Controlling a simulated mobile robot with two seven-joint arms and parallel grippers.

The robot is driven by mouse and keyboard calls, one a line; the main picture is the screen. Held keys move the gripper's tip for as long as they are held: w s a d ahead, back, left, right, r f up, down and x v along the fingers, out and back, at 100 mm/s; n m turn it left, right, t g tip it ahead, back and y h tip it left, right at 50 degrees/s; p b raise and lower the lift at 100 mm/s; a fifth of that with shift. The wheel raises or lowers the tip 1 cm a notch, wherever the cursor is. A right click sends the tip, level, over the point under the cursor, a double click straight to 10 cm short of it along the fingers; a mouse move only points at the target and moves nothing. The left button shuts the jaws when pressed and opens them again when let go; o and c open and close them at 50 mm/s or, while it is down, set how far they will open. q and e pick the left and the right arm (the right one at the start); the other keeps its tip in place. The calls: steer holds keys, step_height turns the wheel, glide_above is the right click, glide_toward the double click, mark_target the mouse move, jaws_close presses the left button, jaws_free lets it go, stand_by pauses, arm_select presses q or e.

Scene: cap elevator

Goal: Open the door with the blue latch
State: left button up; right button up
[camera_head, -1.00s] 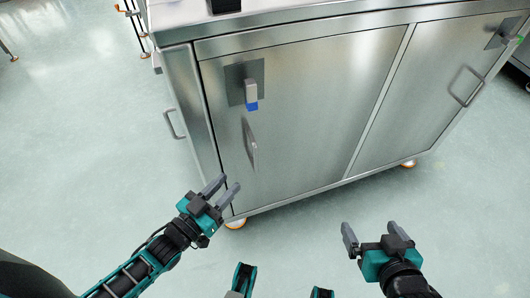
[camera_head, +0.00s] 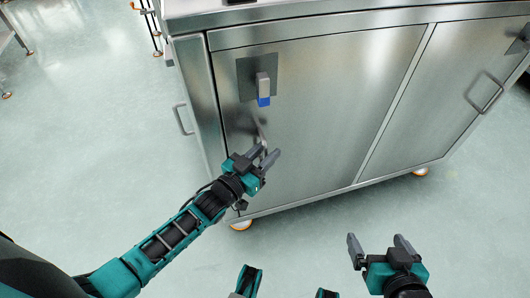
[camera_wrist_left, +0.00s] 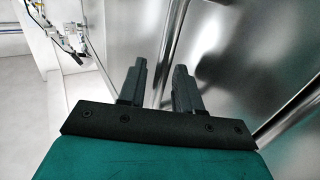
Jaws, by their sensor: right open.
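The blue latch (camera_head: 263,101) is a grey lever with a blue tip on a dark plate, high on the left cabinet door (camera_head: 325,110). It hangs pointing down, and the door is closed. The door's metal handle (camera_head: 262,130) is below the latch and partly hidden by my left gripper (camera_head: 265,156). This gripper is open, with its fingertips at the handle's lower part; I cannot tell whether they touch it. In the left wrist view its fingers (camera_wrist_left: 158,85) are apart beside shiny metal. My right gripper (camera_head: 380,245) is open and empty, in front of the cabinet.
A second door with its own handle (camera_head: 487,93) is on the right of the steel cabinet. A side handle (camera_head: 182,118) sticks out on the left. The floor (camera_head: 90,130) left of the cabinet is clear.

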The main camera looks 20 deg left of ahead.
arm_select(q)
steer(key=shift+c, duration=0.3)
jaws_close()
steer(key=shift+s+d, duration=0.1)
steer(key=shift+s, duration=0.05)
